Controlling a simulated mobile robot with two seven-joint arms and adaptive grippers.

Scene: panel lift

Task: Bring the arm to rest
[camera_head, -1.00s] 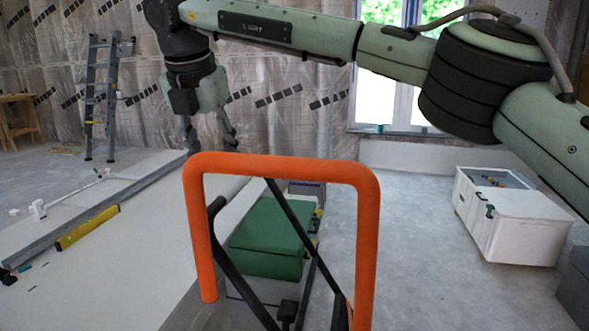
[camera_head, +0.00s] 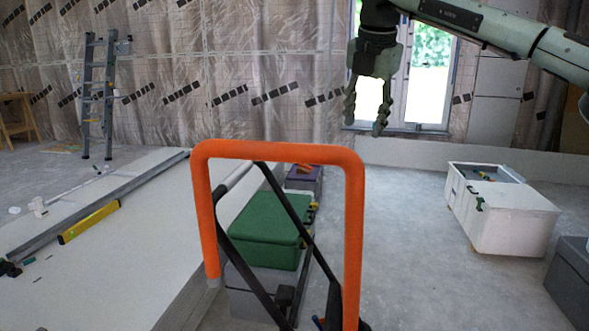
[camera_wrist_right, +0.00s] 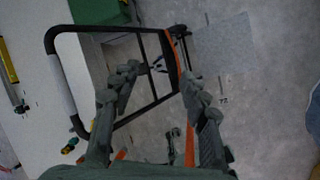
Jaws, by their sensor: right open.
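My right arm (camera_head: 490,28) comes in from the upper right in the head view. My left gripper is not in view.
A white panel (camera_head: 110,270) with a yellow level (camera_head: 90,222) lies at left. A green box (camera_head: 268,232) stands behind the handle. A white crate (camera_head: 515,225) and a grey box (camera_head: 572,280) are at right. Floor between is clear. A ladder (camera_head: 97,95) leans at back left.

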